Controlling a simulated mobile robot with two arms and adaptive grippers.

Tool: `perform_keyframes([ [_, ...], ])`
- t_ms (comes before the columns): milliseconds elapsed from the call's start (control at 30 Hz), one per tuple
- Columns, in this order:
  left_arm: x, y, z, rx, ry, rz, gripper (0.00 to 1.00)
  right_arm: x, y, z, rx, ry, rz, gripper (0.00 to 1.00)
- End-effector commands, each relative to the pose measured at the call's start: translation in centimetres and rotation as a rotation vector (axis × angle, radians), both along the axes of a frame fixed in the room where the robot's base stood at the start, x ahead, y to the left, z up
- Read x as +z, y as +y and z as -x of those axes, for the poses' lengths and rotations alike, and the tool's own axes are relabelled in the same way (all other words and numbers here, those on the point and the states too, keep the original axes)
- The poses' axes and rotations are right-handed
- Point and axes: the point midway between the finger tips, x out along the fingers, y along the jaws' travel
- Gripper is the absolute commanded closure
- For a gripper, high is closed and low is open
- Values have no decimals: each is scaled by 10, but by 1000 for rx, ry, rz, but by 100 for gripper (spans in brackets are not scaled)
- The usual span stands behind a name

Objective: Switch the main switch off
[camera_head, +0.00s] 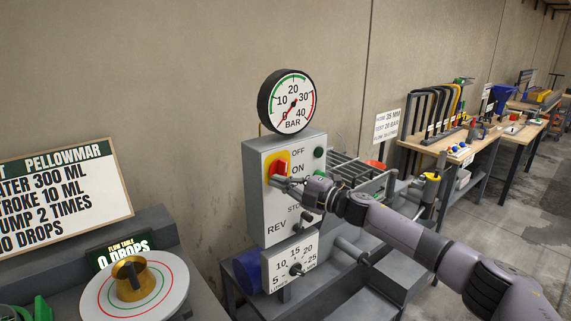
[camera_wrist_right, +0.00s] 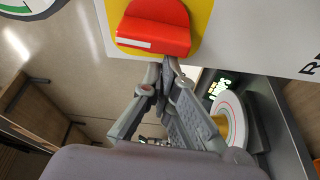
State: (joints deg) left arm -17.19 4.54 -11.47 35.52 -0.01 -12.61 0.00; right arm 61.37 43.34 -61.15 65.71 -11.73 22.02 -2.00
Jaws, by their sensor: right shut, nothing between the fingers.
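The main switch (camera_head: 281,168) is a red rotary handle on a yellow plate, on the front of a grey control box (camera_head: 256,212). OFF and ON labels stand to its right. My right gripper (camera_head: 276,181) is shut and empty, its fingertips just below the red handle. In the right wrist view the red handle (camera_wrist_right: 155,30) fills the top, with a white mark on its edge. The shut fingertips (camera_wrist_right: 168,62) lie right under its lower edge; I cannot tell whether they touch it. My left gripper is not in view.
A pressure gauge (camera_head: 286,101) sits above the box and a dial plate (camera_head: 291,266) below it. A flow table (camera_head: 130,290) with a brass cone and a sign board (camera_head: 62,195) stand at the left. Workbenches (camera_head: 455,145) with tools line the wall at the right.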

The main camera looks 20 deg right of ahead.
Motion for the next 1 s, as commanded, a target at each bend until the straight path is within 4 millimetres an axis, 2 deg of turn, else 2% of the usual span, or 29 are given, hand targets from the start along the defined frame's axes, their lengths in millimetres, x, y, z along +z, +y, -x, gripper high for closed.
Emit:
perform_keyframes([
  [100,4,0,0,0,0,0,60,-1,-1,0,0,-25,66,100],
  [1000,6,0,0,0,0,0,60,-6,-2,-1,0,-21,57,100],
])
